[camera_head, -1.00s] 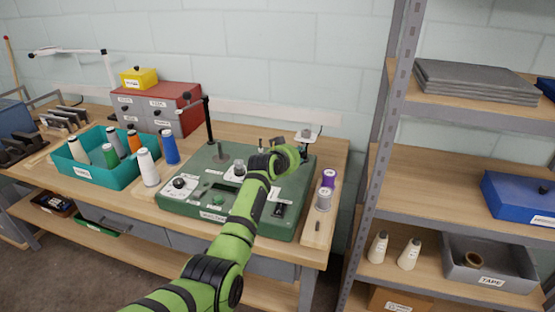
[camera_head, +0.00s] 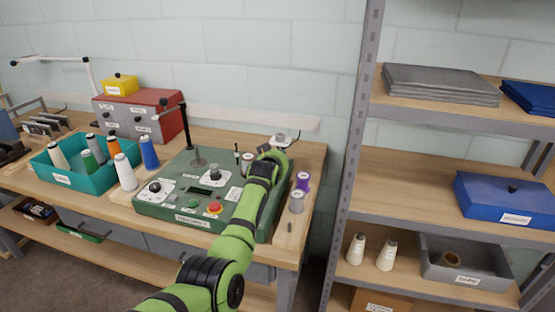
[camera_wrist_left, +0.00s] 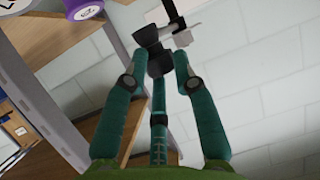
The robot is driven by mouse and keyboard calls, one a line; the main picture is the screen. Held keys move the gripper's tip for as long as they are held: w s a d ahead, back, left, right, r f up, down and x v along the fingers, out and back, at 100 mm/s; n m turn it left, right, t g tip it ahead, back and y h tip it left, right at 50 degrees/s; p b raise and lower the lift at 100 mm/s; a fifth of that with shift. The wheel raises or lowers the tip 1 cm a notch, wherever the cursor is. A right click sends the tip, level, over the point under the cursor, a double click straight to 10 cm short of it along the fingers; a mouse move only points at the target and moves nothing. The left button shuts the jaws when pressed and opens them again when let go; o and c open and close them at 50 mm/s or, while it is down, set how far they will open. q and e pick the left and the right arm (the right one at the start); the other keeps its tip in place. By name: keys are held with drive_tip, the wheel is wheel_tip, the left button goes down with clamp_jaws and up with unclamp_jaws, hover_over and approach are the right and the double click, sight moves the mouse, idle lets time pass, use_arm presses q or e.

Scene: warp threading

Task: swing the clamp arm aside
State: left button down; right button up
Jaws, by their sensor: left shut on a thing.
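The green machine (camera_head: 180,213) with knobs and buttons stands on the bench. The clamp arm (camera_head: 283,138), a pale grey piece with a dark knob, shows at its back right corner, partly hidden by my wrist. My left gripper (camera_head: 275,156) reaches over the machine's right side to it; its fingers are mostly hidden there. In the left wrist view, the left gripper (camera_wrist_left: 165,44) has its dark fingertips closed at the clamp arm (camera_wrist_left: 205,27); the exact grip is partly hidden. My right gripper is not in view.
A purple spool (camera_head: 303,181) and a grey spool (camera_head: 297,201) stand right of the machine, close to my forearm. A teal bin (camera_head: 75,182) of spools stands left. A shelf post (camera_head: 357,130) rises at the right.

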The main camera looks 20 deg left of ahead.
use_arm(q)
drive_tip(key=c, duration=0.9)
unclamp_jaws()
drive_tip(key=shift+w+d+r, duration=0.1)
drive_tip(key=shift+w+r, duration=0.2)
drive_tip(key=shift+r, duration=0.3)
drive_tip(key=v, duration=1.1)
drive_tip(key=shift+s+d+f, duration=0.15)
drive_tip(key=shift+s+f, duration=0.05)
drive_tip(key=shift+s, duration=0.1)
